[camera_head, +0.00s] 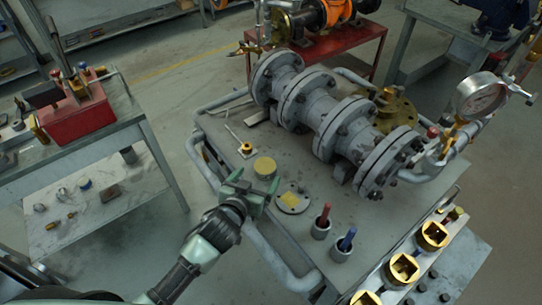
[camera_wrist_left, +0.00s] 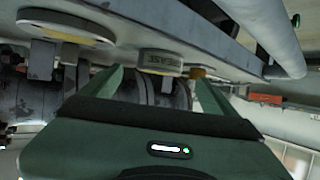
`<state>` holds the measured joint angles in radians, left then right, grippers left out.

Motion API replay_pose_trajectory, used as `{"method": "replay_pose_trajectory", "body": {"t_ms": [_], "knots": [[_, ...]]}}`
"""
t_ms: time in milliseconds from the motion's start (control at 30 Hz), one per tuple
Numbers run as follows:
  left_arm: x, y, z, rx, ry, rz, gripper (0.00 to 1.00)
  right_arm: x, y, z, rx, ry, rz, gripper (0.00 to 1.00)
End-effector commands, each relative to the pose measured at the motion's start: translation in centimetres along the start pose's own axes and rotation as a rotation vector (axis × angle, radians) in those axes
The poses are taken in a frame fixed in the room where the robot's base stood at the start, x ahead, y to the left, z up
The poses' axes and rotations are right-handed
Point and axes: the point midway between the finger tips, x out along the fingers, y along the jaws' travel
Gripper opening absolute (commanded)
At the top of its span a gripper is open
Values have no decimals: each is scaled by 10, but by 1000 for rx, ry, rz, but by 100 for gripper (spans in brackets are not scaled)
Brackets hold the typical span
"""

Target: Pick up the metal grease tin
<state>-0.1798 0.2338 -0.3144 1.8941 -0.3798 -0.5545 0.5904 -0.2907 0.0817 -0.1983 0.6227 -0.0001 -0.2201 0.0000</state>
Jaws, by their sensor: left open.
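The grease tin (camera_head: 265,168) is a short round can with a yellowish lid. It stands upright on the grey bench top (camera_head: 225,140), in front of the flanged pipe. In the left wrist view the tin (camera_wrist_left: 160,62) shows its "GREASE" label, and the picture is turned over. My left gripper (camera_head: 254,186) is open and empty, just on the near side of the tin. In the left wrist view its green fingers (camera_wrist_left: 157,82) spread to either side of the tin, which appears beyond them and not clamped. My right gripper is not in view.
A round flange plate (camera_head: 292,202) lies close right of the tin. Two cups with red (camera_head: 322,222) and blue (camera_head: 345,244) handled tools stand further right. The grey flanged pipe (camera_head: 325,115) fills the back. A bent tube rail (camera_head: 270,255) runs along the near edge.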

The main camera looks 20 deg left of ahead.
Motion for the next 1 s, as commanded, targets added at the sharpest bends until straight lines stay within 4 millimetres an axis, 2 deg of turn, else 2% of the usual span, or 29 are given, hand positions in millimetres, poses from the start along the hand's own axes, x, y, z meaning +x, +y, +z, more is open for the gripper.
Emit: {"method": "replay_pose_trajectory", "body": {"t_ms": [167, 400, 500, 667, 867, 900, 1000], "knots": [[18, 1, -1, 0, 3, 2, 90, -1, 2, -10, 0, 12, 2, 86], [48, 0, -5, 2, 4, 1, 90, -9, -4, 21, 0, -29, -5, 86], [63, 1, -4, 1, 3, 2, 90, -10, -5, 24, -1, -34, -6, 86], [76, 1, -3, -1, 3, 3, 90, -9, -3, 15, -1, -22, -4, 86], [77, 1, -3, -1, 3, 3, 90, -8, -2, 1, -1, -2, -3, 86], [77, 1, -3, -1, 3, 3, 87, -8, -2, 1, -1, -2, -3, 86], [77, 1, -3, -1, 3, 3, 59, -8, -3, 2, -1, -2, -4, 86]]}}
